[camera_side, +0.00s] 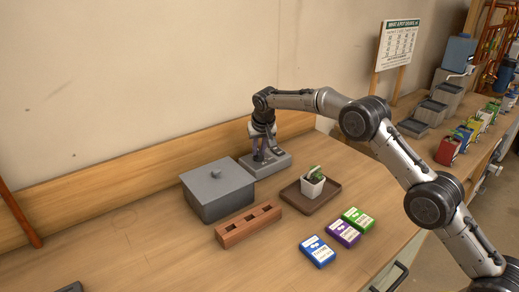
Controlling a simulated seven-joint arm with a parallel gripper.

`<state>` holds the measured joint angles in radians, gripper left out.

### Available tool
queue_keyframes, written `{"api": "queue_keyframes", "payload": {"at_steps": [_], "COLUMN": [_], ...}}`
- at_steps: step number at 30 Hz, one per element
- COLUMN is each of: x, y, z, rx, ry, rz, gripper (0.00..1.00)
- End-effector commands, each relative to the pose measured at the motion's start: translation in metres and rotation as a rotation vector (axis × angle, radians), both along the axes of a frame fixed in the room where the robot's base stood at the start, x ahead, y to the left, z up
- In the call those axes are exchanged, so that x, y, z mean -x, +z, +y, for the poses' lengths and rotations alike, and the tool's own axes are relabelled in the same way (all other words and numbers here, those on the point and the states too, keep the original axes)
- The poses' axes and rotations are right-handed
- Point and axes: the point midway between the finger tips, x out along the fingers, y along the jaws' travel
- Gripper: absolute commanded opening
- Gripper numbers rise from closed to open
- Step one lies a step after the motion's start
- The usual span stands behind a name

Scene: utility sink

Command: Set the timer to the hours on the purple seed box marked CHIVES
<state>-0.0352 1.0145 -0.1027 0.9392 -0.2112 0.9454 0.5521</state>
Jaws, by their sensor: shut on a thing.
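A purple seed box (343,233) lies on the bench between a blue seed box (318,251) and a green seed box (357,219). Its lettering is too small to read. A grey device (284,162), which looks like the timer, sits near the back wall. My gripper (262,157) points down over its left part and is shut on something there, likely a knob. The fingers hide the held part, and I cannot read any setting.
A grey lidded box (218,190) stands close to the left of the device. A sign (398,45) stands at the back right. The bench's left front is mostly clear.

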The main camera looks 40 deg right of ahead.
Motion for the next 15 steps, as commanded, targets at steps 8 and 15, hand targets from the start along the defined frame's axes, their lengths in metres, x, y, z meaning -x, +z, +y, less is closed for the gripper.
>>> {"api": "queue_keyframes", "payload": {"at_steps": [8, 15], "x": [-0.0015, -0.0023], "y": [0.0004, 0.0004], "z": [0.0015, 0.002], "rx": [0.001, 0.0], "ry": [-0.252, -0.422], "rz": [-0.002, -0.003], "gripper": [0.0, 0.0]}}
